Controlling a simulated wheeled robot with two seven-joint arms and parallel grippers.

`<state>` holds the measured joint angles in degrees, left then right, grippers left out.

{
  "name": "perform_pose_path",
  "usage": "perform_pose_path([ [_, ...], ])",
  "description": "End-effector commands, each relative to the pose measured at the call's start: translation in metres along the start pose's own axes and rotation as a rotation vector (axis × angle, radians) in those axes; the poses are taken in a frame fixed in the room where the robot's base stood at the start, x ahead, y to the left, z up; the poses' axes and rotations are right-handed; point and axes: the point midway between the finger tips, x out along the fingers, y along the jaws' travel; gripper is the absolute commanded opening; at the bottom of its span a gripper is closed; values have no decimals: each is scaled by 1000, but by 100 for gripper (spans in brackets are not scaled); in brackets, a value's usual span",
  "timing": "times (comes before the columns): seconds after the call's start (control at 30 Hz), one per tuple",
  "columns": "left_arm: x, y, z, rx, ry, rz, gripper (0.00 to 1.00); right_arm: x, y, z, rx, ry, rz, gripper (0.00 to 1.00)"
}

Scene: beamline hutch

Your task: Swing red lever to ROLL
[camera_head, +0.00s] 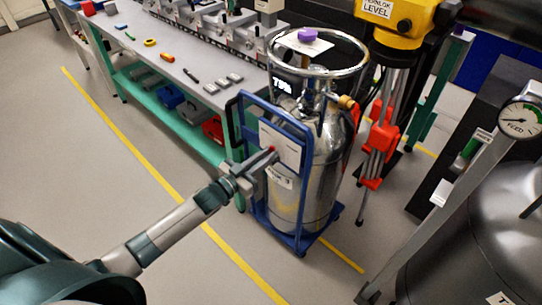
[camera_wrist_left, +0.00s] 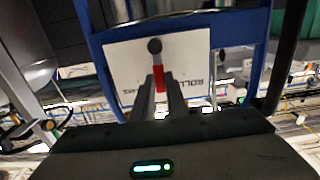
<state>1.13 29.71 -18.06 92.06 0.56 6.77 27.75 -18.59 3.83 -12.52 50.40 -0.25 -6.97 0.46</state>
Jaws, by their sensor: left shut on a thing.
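The red lever (camera_wrist_left: 159,77) sits on a white plate (camera_wrist_left: 120,72) fixed to the blue cart frame. A dark round knob or pivot (camera_wrist_left: 154,46) shows at the lever's far end. My left gripper (camera_wrist_left: 161,88) is shut on the red lever, one finger on each side. My right gripper is not in view.
The blue cart (camera_head: 304,239) carries a shiny steel dewar (camera_head: 318,178). A workbench (camera_head: 165,50) with several small items stands behind left. A red and yellow tripod stand (camera_head: 379,140) and a grey tank (camera_head: 470,245) with a gauge are to the right. Floor at front left is clear.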

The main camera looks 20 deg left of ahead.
Motion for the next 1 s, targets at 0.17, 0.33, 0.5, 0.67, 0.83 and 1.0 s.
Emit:
perform_pose_path([
  [0.17,0,-10,1,-167,-3,0,0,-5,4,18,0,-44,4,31],
  [0.33,0,-17,4,-321,-2,0,0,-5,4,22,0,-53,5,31],
  [0.5,0,-23,7,-450,-2,-1,0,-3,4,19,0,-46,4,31],
  [0.67,0,-27,9,-533,-2,0,0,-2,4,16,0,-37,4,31],
  [0.83,0,-29,10,-581,-1,-1,0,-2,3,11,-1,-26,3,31],
  [1.0,0,-30,10,-598,-2,-1,0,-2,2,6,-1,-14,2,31],
])
